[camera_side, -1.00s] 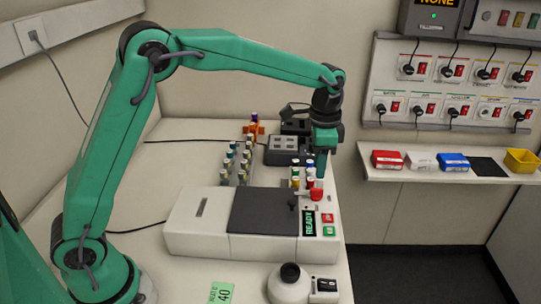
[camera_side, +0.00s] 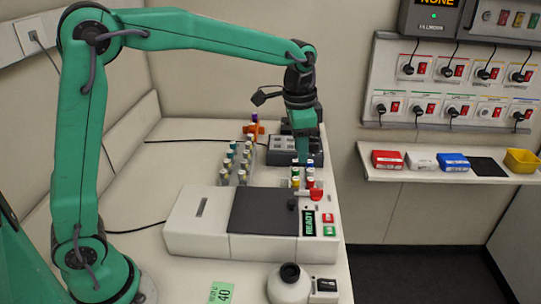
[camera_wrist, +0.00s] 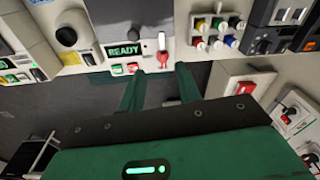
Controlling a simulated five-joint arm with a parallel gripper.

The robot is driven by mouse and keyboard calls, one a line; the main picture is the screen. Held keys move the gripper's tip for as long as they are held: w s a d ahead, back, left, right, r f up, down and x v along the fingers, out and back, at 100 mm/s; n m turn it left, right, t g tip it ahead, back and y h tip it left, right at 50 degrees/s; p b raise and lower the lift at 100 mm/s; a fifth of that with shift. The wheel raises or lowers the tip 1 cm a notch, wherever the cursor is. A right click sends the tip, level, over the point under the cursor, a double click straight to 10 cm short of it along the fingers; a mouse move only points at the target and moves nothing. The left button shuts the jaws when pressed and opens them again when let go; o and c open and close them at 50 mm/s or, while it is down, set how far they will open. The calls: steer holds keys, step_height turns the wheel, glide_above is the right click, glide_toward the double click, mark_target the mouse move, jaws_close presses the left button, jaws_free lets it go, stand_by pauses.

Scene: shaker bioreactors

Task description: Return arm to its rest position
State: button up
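My green arm reaches from the left over the bench. In the side view my gripper (camera_side: 303,155) points down, above and behind the vials with coloured caps (camera_side: 303,178). The wrist view shows its two green fingers (camera_wrist: 158,85) spread apart, with nothing seen held between them. Whether the fingertips clear the vial caps is hard to tell from the side view.
A white machine (camera_side: 185,230) with a dark lid (camera_side: 265,210), a READY display and a red lever (camera_side: 312,195) stands near the gripper. A vial rack (camera_side: 238,165) is to the left. A round-topped device (camera_side: 290,285) sits at the front. A wall shelf (camera_side: 430,176) holds boxes.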

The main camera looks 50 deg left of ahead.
steer(key=s+a+r+n+t, duration=0.1)
steer(key=s+a+r+n, duration=0.15)
steer(key=s, duration=0.35)
steer(key=s+a+r+n+t, duration=0.1)
steer(key=s+a+r, duration=0.15)
steer(key=s, duration=0.35)
steer(key=s+a+f+n+t, duration=0.1)
steer(key=s+n, duration=0.1)
steer(key=s, duration=0.3)
steer(key=s+a+f+n+t, duration=0.1)
steer(key=s, duration=0.5)
steer(key=shift+s+a+f+n+t, duration=0.3)
steer(key=shift+f+n, duration=0.05)
steer(key=shift+f, duration=0.05)
